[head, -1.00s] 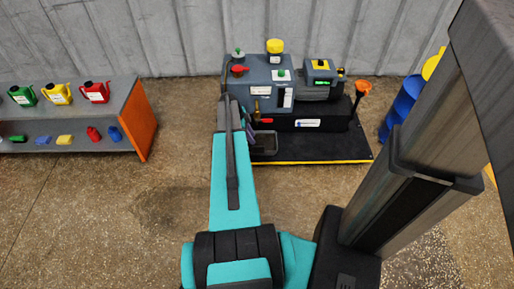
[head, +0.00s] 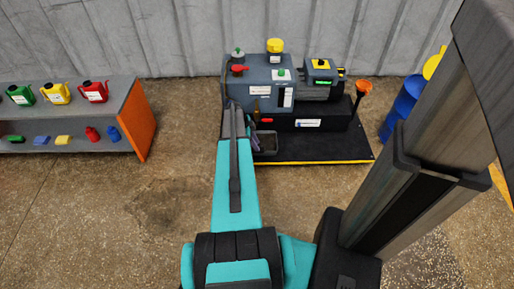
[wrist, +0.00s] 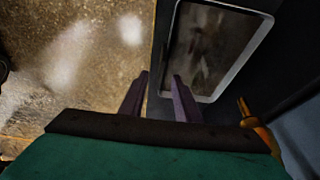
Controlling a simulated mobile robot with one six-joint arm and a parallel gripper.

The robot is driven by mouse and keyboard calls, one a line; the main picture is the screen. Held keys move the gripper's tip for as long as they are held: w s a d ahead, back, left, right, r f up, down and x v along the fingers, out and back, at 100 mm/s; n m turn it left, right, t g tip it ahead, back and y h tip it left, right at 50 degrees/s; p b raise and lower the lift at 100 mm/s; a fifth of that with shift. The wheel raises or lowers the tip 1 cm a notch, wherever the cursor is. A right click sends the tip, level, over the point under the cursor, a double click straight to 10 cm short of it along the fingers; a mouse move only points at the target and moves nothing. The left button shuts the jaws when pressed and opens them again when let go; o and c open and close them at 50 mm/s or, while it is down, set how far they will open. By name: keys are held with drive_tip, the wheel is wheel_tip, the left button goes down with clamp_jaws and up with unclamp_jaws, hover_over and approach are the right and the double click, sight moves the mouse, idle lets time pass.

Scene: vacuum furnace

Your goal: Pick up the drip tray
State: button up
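The drip tray (head: 267,146) is a small dark grey open tray on the black base at the front of the pump unit. In the wrist view its pale-rimmed rectangle (wrist: 244,58) lies up and right of the fingers, with a brownish, reflective inside. My gripper (wrist: 162,75) has two purple fingers standing apart with nothing between them. The fingertips are beside the tray's near left corner; whether they touch it I cannot tell. In the head view the fingers are partly hidden by my arm, just left of the tray.
The pump unit (head: 262,98) rises behind the tray, with a brass tap (head: 256,108) above it. A shelf (head: 135,115) with jugs is at the left. Open floor lies between.

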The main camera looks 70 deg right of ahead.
drive_tip(key=shift+b+x, duration=0.45)
drive_tip(key=shift+x, duration=1.45)
clamp_jaws()
drive_tip(key=shift+r, duration=0.1)
